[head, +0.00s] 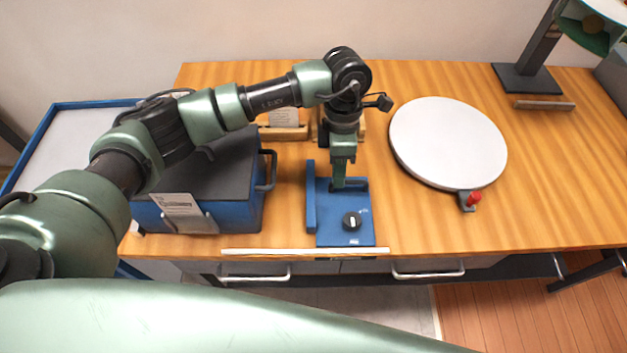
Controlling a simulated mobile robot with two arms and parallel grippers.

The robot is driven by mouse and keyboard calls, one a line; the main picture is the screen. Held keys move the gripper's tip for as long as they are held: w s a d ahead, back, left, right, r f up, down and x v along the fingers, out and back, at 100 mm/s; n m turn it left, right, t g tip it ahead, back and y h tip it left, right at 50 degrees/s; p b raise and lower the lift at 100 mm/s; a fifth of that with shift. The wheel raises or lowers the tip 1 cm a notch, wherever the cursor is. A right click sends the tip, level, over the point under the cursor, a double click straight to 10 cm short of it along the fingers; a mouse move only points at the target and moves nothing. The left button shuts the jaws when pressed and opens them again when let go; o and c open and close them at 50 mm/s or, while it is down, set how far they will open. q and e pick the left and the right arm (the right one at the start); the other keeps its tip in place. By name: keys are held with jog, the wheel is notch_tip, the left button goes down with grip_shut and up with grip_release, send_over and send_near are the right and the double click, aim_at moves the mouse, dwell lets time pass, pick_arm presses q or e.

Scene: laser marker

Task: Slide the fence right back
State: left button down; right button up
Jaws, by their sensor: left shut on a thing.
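My left gripper (339,184) points straight down at the back of the blue plate (335,232) of a small machine near the table's front edge. It is shut on a small part there, which looks like the fence (357,183), a low blue bar across the back of the plate. The fingers hide much of the grip. A taller blue bar (311,200) runs along the plate's left side. My right gripper is not in view.
A blue box with a dark top (215,165) and a card (180,205) stands left of the plate. A round white disc (447,142) with a red knob (474,198) is to the right. A white strip (305,251) lies along the front edge. The table's right side is mostly free.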

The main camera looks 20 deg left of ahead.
pick_arm(q)
jog(key=shift+w+d, duration=0.15)
jog(key=shift+d, duration=0.2)
jog(key=shift+r, duration=0.15)
jog(key=c, duration=1.5)
grip_release()
jog(key=shift+d, duration=0.15)
